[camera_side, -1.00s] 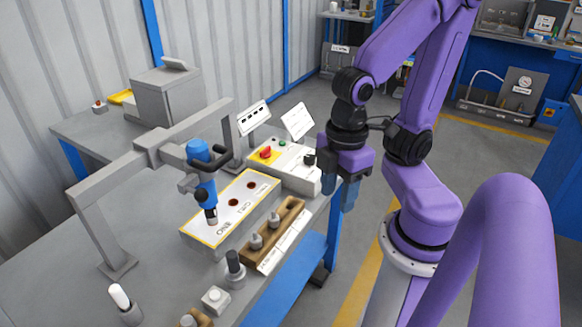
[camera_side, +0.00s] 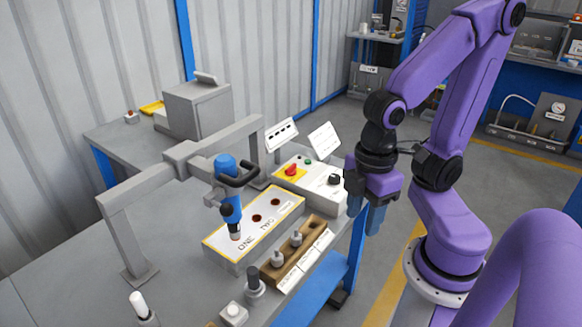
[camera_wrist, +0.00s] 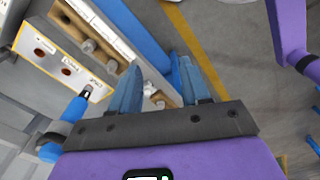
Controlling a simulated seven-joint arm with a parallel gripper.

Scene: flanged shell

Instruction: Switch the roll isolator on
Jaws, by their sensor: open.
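A red knob on a yellow plate (camera_side: 291,171), which looks like the isolator, sits on top of a pale control box (camera_side: 318,189) at the back of the bench. Its handle angle is too small to read. A green button (camera_side: 308,161) and a black knob (camera_side: 334,179) share the box. My gripper (camera_side: 364,217) hangs with fingers down, right of the box and apart from it, past the bench edge. In the wrist view my gripper (camera_wrist: 160,65) is open and empty, and the red knob does not show.
A blue tool (camera_side: 229,195) hangs from a grey gantry (camera_side: 150,187) over a yellow-edged panel (camera_side: 228,251). A wooden block (camera_side: 274,271) with grey pegs lies along the bench edge. White label cards (camera_side: 324,138) stand behind the box.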

